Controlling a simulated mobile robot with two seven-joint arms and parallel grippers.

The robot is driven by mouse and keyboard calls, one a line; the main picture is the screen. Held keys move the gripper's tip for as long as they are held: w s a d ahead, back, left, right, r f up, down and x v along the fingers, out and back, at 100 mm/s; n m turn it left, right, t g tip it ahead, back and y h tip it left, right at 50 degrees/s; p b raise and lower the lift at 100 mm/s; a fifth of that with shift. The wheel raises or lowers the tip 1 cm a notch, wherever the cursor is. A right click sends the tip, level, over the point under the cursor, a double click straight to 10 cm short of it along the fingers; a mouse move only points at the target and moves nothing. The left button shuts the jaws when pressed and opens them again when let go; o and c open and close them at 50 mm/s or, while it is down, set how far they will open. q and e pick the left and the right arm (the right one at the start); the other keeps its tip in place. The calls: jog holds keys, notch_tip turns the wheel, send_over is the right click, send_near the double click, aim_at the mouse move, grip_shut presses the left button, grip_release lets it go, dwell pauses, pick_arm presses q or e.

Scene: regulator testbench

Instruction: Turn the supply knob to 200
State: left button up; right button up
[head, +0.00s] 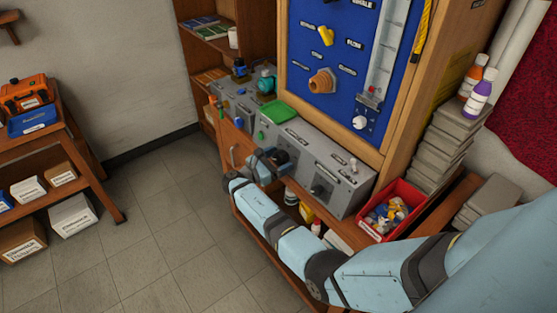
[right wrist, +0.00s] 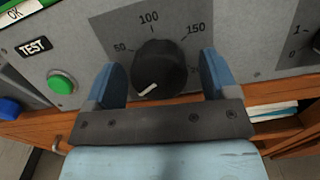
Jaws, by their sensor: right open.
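The supply knob (right wrist: 160,66) is a round black dial on a grey panel, with a white pointer mark toward its lower left. In the head view, my right gripper (head: 268,164) is at the front of the grey control box (head: 305,165), partly covering the knob area. My left gripper is not in view.
Left of the knob are a green button (right wrist: 62,84) and a TEST label (right wrist: 33,46). Another knob (head: 319,190) sits farther right on the box. A red bin (head: 371,230) of small parts stands beside it. The blue board (head: 328,62) rises behind.

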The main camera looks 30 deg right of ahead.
jog(key=c, duration=0.9)
